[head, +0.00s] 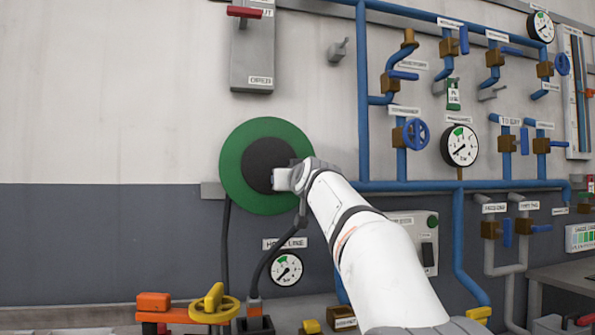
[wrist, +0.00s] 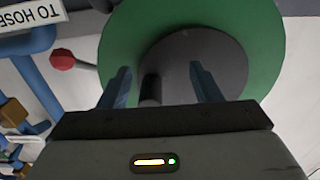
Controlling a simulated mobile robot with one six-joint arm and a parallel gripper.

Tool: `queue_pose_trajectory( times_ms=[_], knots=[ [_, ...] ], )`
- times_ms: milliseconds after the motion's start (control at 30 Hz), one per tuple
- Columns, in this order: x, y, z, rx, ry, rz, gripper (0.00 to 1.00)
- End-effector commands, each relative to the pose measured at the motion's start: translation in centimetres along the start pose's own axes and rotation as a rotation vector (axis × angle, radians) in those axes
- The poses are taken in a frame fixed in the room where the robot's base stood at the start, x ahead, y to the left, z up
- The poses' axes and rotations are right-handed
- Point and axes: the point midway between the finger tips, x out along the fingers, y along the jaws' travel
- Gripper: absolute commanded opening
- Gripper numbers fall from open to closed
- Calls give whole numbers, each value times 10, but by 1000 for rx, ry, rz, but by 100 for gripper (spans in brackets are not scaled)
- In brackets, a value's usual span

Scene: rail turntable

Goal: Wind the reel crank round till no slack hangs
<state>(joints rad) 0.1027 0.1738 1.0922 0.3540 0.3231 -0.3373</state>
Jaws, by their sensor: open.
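The reel (head: 235,150) is a green disc with a dark hub (head: 262,158) on the wall; its green face also shows in the wrist view (wrist: 265,55). Dark hose (head: 226,240) hangs from its left side down the wall. My gripper (head: 280,179) is at the hub and hides part of it. In the wrist view my gripper's fingers (wrist: 162,88) are open, with a dark cylindrical crank handle (wrist: 150,89) between them, nearer the left finger. I see a gap on both sides of the handle.
A second dark hose (head: 262,265) curves below my arm to a fitting near a gauge (head: 287,269). Blue pipes (head: 363,100) with valves fill the right. In the wrist view a red ball (wrist: 62,60) on a stalk is left of the reel.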

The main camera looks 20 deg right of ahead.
Motion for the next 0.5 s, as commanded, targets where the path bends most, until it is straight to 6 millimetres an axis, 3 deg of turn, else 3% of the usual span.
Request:
queue_pose_trajectory(
  times_ms=[500],
  knots=[
    [-43, 0, 2, 0, 3, 1, 58]
  ],
)
